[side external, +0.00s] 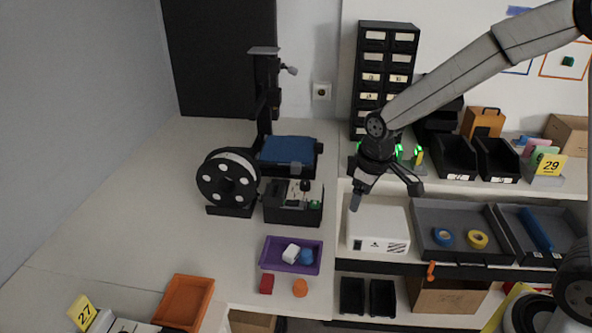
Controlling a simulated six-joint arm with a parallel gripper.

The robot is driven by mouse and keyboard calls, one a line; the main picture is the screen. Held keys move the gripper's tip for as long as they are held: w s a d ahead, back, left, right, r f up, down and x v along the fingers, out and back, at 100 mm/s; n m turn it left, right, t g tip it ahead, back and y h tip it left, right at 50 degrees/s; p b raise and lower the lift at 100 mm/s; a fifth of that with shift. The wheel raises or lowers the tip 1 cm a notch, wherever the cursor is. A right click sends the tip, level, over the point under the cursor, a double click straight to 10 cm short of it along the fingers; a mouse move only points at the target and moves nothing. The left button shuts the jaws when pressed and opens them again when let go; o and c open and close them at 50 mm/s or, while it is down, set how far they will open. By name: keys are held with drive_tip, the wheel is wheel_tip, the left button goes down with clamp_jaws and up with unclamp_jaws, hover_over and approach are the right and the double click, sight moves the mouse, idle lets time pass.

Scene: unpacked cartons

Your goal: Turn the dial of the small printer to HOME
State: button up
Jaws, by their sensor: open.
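The small printer (266,100) stands at the back of the table, with a dark upright and a blue bed (287,150). In front of it is a dark control box (293,217) with a black knob (304,185), which looks like the dial, and a green button (314,204). The dial's markings and its pointing direction are too small to read. My gripper (385,194) is open and empty, fingers pointing down. In the picture it is right of the control box, above a white box, and apart from the dial.
A black spool (229,181) stands left of the control box. A purple tray (268,256) holds white and blue pieces; red (266,284) and orange (300,288) pieces lie before it. The white box (378,228) and grey bins (455,218) are at right.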

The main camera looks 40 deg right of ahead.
sight(305, 182)
drive_tip(key=w+n, duration=0.2)
drive_tip(key=w, duration=0.3)
drive_tip(key=w+n+g, duration=0.1)
drive_tip(key=w+n, duration=0.2)
drive_tip(key=w, duration=0.3)
drive_tip(key=w+n, duration=0.2)
drive_tip(key=w, duration=0.4)
drive_tip(key=shift+w+a+r+g, duration=0.1)
drive_tip(key=shift+r+g, duration=0.2)
drive_tip(key=shift+r, duration=0.05)
drive_tip(key=shift+w+n, duration=0.6)
drive_tip(key=shift+w, duration=0.1)
drive_tip(key=shift+f, duration=0.1)
drive_tip(key=shift+f, duration=3.85)
clamp_jaws()
